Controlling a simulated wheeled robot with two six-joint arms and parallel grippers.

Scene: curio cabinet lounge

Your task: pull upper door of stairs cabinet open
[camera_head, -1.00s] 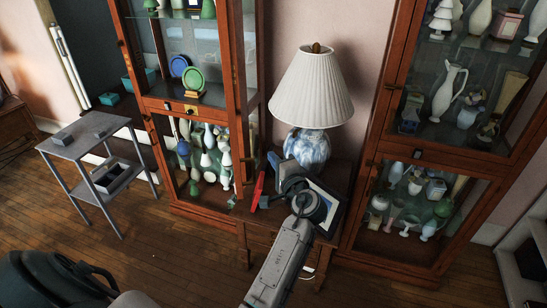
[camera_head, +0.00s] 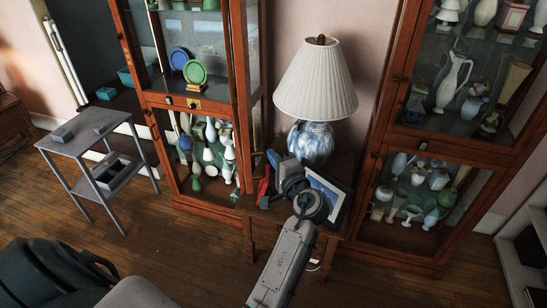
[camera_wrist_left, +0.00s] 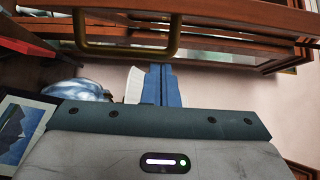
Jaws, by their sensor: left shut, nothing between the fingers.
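A tall reddish-wood cabinet (camera_head: 239,115) with glass upper and lower doors stands left of the lamp in the head view. Its upper door looks shut, with green and blue plates behind the glass. A similar cabinet (camera_head: 374,150) stands at the right; no label shows which is the stairs cabinet. My left gripper (camera_head: 273,158) is near the left cabinet's right side, in front of the lamp. In the left wrist view its blue fingers (camera_wrist_left: 161,85) are together and empty. A brass handle (camera_wrist_left: 172,38) on a wooden frame lies just beyond the fingertips, apparently not gripped. My right gripper is not in view.
A white-shaded lamp (camera_head: 315,80) stands on a small wooden table (camera_head: 332,222) between the cabinets. A framed picture (camera_head: 329,190) is beside my left wrist. A grey side table (camera_head: 80,143) stands at the left. Wooden floor before the left cabinet is open.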

